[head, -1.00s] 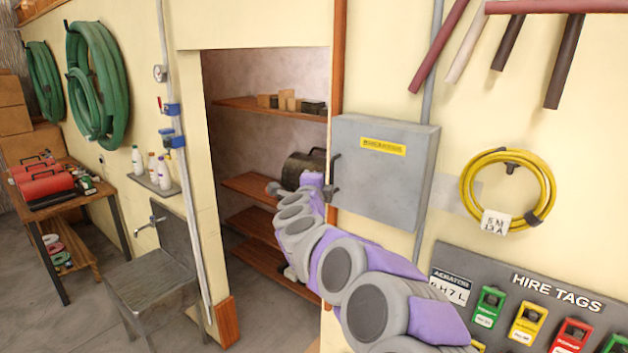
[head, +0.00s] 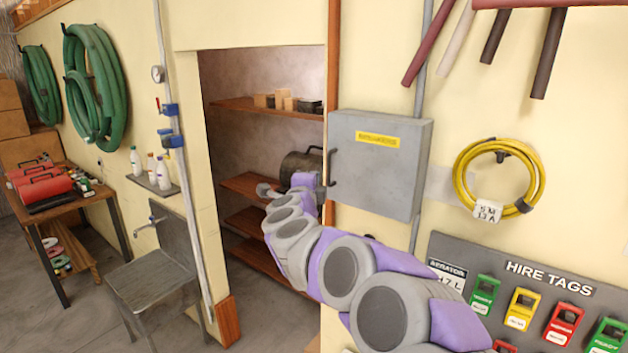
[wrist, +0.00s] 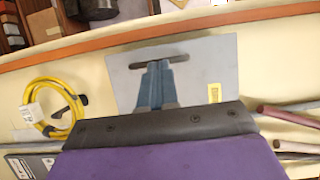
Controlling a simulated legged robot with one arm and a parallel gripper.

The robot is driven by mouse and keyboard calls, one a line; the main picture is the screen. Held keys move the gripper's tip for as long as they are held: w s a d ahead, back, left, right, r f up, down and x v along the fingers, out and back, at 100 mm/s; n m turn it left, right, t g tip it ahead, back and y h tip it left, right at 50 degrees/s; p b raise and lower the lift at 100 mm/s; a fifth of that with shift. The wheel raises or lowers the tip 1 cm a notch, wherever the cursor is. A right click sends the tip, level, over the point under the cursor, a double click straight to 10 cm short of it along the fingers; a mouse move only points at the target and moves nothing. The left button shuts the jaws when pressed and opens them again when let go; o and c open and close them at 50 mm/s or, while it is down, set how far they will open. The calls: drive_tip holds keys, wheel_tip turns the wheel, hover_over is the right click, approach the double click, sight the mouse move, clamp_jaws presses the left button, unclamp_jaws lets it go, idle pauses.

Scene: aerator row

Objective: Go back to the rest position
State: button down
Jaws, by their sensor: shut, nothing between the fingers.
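My arm (head: 350,275) stretches from the lower right toward the grey wall box (head: 378,165), bent and well away from my body. My gripper (wrist: 157,66) shows in the wrist view with its blue-grey fingers together and nothing between them. The fingers overlap the dark handle (wrist: 180,59) of the grey box in that view; I cannot tell whether they touch it. The box looks closed, with a yellow label on its front. In the head view the fingertips are hard to make out against the shelving.
Left of the box is an alcove with wooden shelves (head: 270,108) and a dark drum (head: 302,166). A yellow hose coil (head: 460,185) and a hire tags board (head: 550,285) hang at right. Pipes hang above. A metal sink (head: 160,275) and a workbench (head: 75,190) stand at left.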

drive_tip(key=s+a+f+n+g+y+b, duration=0.1)
drive_tip(key=s+a+f+n+y+b, duration=0.3)
drive_tip(key=s, duration=0.3)
drive_tip(key=s+a+f+n+g+y+b, duration=0.1)
drive_tip(key=s+a+f+n+y+b, duration=0.1)
drive_tip(key=s+a+n+y+b, duration=0.35)
drive_tip(key=s+f+n+g+y+b, duration=0.25)
drive_tip(key=s+f+n+g, duration=0.35)
drive_tip(key=s+f, duration=0.45)
drive_tip(key=s+d+f+n+g+h+b, duration=0.25)
drive_tip(key=s+d+f, duration=0.35)
drive_tip(key=s+f, duration=0.3)
drive_tip(key=s+d+f+n+g+h+b, duration=0.2)
drive_tip(key=s+d+f+g+b, duration=0.15)
drive_tip(key=s+d+f, duration=0.6)
drive_tip(key=s+d+f+g+h+b, duration=0.2)
drive_tip(key=s+d+f, duration=0.2)
drive_tip(key=s, duration=0.3)
drive_tip(key=s+d+f+g+h+b, duration=0.1)
drive_tip(key=s+d+f+g+b, duration=0.1)
drive_tip(key=s+f, duration=0.4)
drive_tip(key=s+d+g, duration=0.1)
drive_tip(key=s+d, duration=0.1)
drive_tip(key=shift+d+f+h, duration=0.15)
drive_tip(key=shift+d+h, duration=0.2)
drive_tip(key=shift+a, duration=0.1)
